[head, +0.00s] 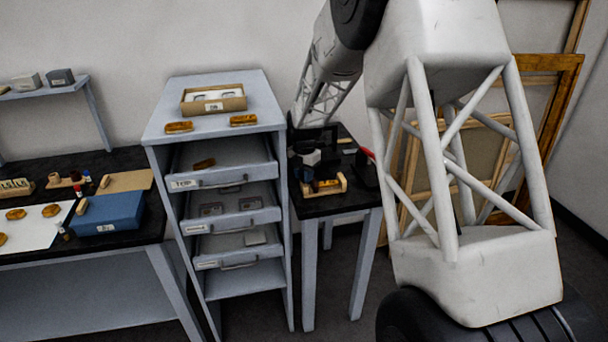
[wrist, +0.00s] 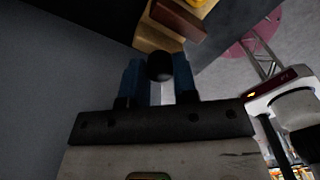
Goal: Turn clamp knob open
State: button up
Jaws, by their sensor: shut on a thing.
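The clamp knob (wrist: 160,66) is a round black ball in the wrist view. My gripper (wrist: 158,76) has its two blue fingers shut on it, one finger on each side. Just beyond the knob are a pale wooden block (wrist: 155,36), a red-brown piece (wrist: 178,17) and a bit of gold. In the head view, the light wooden clamp (head: 331,187) sits on the small dark table, with a gold-brown piece in it. My gripper (head: 306,172) is small and dark there, at the clamp's left; the knob cannot be made out in that view.
A grey drawer cabinet (head: 158,132) stands left of the small table (head: 318,207), its drawers partly open. A dark device with a red part (head: 367,160) is close on the right. Picture frames (head: 555,62) lean behind. A workbench (head: 128,158) with a blue box (head: 107,213) is at far left.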

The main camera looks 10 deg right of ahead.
jog(key=shift+n, duration=0.5)
jog(key=o, duration=0.9)
jog(key=shift+r, duration=3.95)
jog(key=shift+s+d, duration=0.1)
